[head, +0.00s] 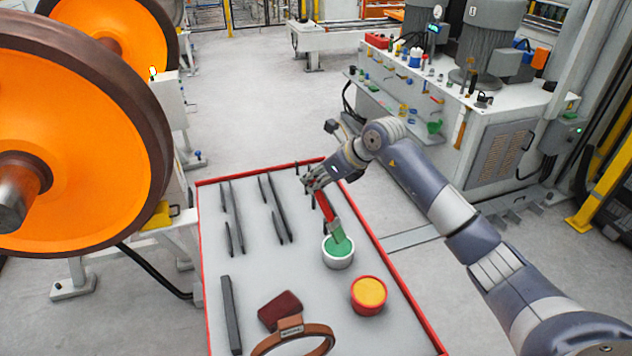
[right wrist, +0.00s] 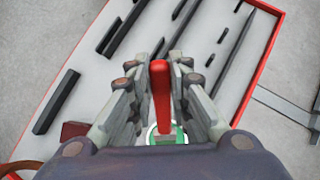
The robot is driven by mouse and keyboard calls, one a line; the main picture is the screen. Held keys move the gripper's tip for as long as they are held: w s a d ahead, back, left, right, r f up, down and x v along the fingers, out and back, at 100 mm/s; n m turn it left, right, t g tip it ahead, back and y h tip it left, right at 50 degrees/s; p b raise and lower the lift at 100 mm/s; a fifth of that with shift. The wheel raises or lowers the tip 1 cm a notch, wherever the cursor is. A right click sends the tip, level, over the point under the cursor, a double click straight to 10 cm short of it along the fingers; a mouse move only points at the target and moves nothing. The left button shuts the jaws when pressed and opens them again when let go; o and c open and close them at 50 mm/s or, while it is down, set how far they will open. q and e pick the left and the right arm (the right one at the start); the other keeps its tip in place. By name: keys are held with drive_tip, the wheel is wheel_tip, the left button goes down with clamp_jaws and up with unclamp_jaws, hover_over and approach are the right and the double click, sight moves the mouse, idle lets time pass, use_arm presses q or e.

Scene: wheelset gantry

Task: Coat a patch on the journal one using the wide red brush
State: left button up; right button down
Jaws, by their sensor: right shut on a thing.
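My right gripper (head: 318,183) is shut on the wide red brush (head: 327,209) above the red-edged table. The brush slants down from the gripper, its pale head at the green contents of a white pot (head: 338,258). I cannot tell how deep the bristles are in. In the right wrist view the red handle (right wrist: 160,95) stands between the fingers, with the pot partly hidden below. At the left, a grey axle end (head: 14,200), which may be the journal, sticks out of the large orange wheel (head: 85,130). My left gripper is not in view.
The table (head: 258,262) also holds a red pot with orange contents (head: 369,294), several dark bars, a dark red block (head: 280,310) and a brown strap ring (head: 300,335). A grey machine bench (head: 490,140) stands behind my right arm.

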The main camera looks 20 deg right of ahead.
drive_tip(key=shift+r+p, duration=0.9)
drive_tip(key=shift+r, duration=1.15)
drive_tip(key=shift+a, duration=0.1)
